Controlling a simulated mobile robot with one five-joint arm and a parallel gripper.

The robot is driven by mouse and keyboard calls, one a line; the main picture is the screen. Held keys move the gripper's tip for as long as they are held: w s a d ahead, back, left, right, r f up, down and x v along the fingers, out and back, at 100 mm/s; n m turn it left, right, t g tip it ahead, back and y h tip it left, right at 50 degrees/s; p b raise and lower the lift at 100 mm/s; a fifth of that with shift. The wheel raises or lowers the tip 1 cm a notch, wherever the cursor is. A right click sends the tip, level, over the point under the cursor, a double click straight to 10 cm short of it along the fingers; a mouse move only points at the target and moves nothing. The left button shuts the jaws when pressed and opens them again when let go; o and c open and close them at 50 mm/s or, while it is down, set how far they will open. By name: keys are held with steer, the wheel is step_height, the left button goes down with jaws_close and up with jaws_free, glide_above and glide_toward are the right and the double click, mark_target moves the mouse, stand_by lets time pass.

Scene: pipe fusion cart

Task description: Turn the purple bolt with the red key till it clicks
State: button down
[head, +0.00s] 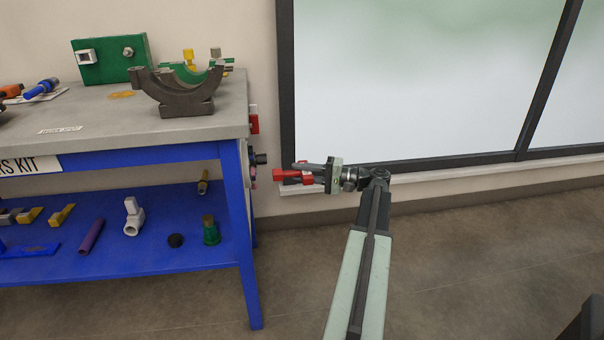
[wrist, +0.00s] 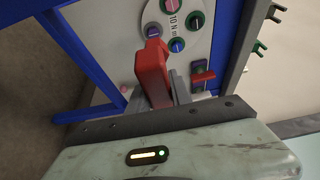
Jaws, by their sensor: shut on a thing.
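My gripper (head: 312,170) is shut on the red key (wrist: 152,75), beside the cart's right end in the head view. In the wrist view the key points at a pale round plate (wrist: 158,14) marked "10 N m", which carries several ringed bolts. One pinkish-purple bolt (wrist: 170,4) is at the top edge, cut off by the frame. Another bolt (wrist: 152,28) sits just beyond the key's far end, partly hidden by it. I cannot tell whether the key touches or fits on any bolt. A blue-centred bolt (wrist: 177,46) is right of the key.
The blue cart (head: 240,200) has a grey top (head: 110,115) with a dark clamp cradle (head: 186,106) and a green block (head: 110,60). A red-handled switch (wrist: 202,77) sits right of the key in the wrist view. Floor right of the cart is clear.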

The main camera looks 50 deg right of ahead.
mark_target(280, 174)
steer(key=shift+w+a, duration=1)
steer(key=shift+a, duration=0.25)
steer(key=shift+w+a, duration=1)
steer(key=shift+a, duration=0.2)
steer(key=shift+w+a, duration=0.15)
steer(key=shift+a, duration=0.05)
steer(key=shift+m+g+p, duration=0.7)
steer(key=shift+m+p, duration=0.8)
steer(key=shift+m, duration=0.1)
steer(key=shift+f+m+g+p, duration=0.1)
steer(key=shift+m+g+p, duration=0.5)
steer(key=shift+m, duration=0.3)
